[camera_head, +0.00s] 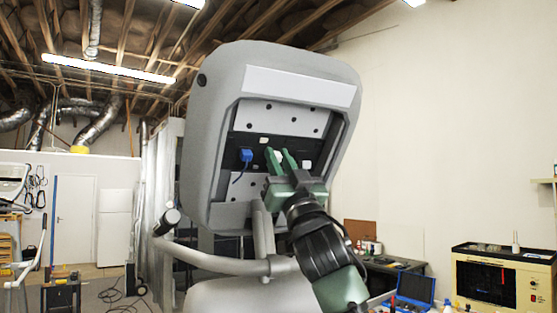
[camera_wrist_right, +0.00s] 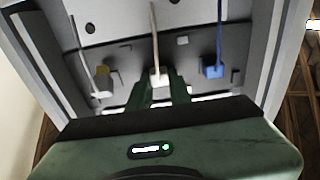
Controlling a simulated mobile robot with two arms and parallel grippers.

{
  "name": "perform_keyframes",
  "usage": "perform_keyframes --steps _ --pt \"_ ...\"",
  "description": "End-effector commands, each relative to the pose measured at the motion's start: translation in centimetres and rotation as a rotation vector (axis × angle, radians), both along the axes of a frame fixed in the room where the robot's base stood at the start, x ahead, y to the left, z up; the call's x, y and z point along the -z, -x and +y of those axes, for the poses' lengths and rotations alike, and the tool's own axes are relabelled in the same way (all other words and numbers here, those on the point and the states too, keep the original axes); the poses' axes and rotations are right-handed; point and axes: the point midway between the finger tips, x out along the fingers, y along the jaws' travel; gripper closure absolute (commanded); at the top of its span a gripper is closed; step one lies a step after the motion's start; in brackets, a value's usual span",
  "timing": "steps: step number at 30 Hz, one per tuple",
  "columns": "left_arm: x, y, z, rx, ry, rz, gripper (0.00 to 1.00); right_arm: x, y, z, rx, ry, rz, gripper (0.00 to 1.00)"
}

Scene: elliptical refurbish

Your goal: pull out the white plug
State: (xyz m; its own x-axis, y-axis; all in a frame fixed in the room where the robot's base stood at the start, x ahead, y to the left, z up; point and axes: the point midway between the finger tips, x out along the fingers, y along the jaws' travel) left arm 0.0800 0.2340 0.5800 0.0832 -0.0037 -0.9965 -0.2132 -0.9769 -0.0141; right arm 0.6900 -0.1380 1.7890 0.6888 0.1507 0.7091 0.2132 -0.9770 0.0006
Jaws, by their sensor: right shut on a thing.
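The back of the grey console (camera_head: 225,90) has an open recess with plugs in a dark panel. My right gripper (camera_head: 280,157) reaches into the recess with its green fingers. In the right wrist view the fingers (camera_wrist_right: 160,88) are shut on a white plug (camera_wrist_right: 157,78) in the middle, with a pale cable running up from it. The fingers partly cover this plug, and I cannot tell how far it sits in its socket. A blue plug (camera_head: 245,155) is to its left in the head view. My left gripper is not in view.
Another pale plug (camera_wrist_right: 103,80) with its own cable is on the left in the wrist view. A grey handrail (camera_head: 210,257) curves below the console. A bench with a blue case (camera_head: 413,288) and a yellow machine (camera_head: 500,283) stand at the right.

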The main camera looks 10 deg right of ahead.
Motion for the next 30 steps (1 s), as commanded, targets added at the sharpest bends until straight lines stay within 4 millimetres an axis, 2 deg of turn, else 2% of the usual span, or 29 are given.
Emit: perform_keyframes --steps 30 --pt "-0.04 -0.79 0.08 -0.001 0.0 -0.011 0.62 0.25 -0.19 0.01 0.001 -0.001 0.006 1.0"
